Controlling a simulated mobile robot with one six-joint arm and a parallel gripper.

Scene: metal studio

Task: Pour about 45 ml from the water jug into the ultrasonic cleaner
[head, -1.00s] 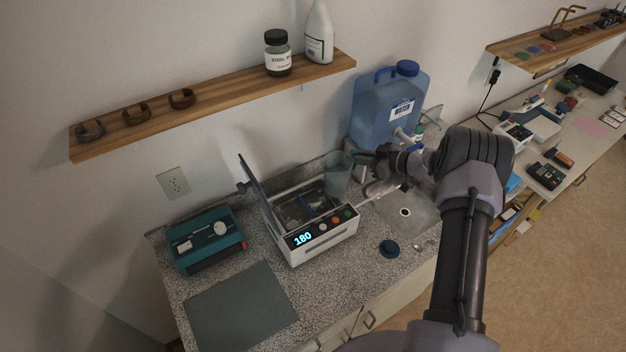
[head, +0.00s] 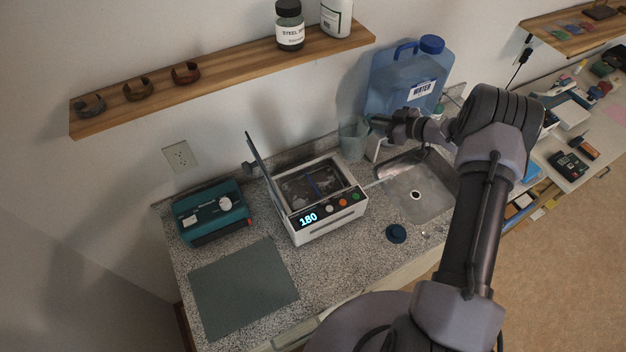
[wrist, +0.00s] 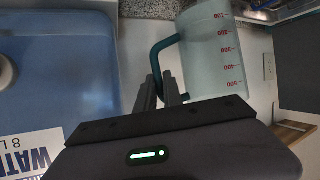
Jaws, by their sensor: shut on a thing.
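A translucent graduated jug with a teal handle (head: 352,140) is near the wall, just behind the right rear corner of the ultrasonic cleaner. It looks roughly upright; its water level cannot be told. In the wrist view the jug (wrist: 213,55) shows red markings. My gripper (head: 383,124) is shut on its handle, with the fingers (wrist: 167,92) closed around it. The white ultrasonic cleaner (head: 345,219) stands on the counter with its lid (head: 260,163) raised on the left, its tank open and its display reading 180.
A blue water container (head: 388,78) stands behind my gripper, close to it. A teal device (head: 208,213) and a grey mat (head: 243,287) are left. A wooden shelf (head: 225,72) hangs above.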

